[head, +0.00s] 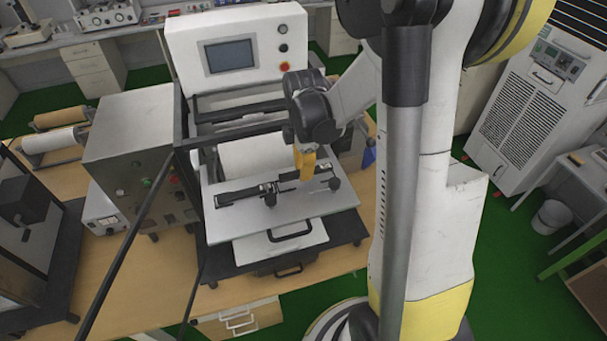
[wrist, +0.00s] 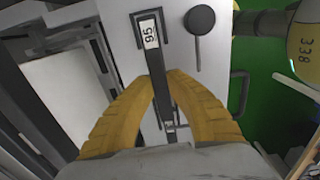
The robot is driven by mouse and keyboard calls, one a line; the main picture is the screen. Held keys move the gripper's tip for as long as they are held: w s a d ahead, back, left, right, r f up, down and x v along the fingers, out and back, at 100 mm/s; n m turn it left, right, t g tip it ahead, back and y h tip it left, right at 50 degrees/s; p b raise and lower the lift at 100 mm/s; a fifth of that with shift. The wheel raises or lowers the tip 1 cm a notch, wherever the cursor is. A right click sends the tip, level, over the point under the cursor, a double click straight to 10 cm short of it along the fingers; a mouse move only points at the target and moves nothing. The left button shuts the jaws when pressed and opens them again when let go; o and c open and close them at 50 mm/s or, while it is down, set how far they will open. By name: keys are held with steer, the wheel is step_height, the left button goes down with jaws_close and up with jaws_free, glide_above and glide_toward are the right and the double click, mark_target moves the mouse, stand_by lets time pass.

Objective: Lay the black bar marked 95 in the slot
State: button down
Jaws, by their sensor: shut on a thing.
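The black bar marked 95 (wrist: 157,60) runs between my two yellow fingers in the wrist view, its white 95 label at the far end. My gripper (wrist: 172,78) is shut on it. In the head view my gripper (head: 304,168) is low over the white plate (head: 240,228) of the machine, near the right end of a line of dark fittings (head: 240,194). The bar is partly hidden by the fingers there. I cannot tell the slot from the dark fittings, nor whether the bar touches the plate.
A grey control box (head: 130,150) is at the left, and the white screen panel (head: 235,50) rises behind. A black handle (head: 290,231) is at the front.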

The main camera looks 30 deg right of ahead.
step_height(320, 180, down, 3)
steer(key=shift+w+r, duration=0.15)
steer(key=shift+f, duration=0.2)
steer(key=c, duration=1.4)
jaws_free()
steer(key=shift+r, duration=0.1)
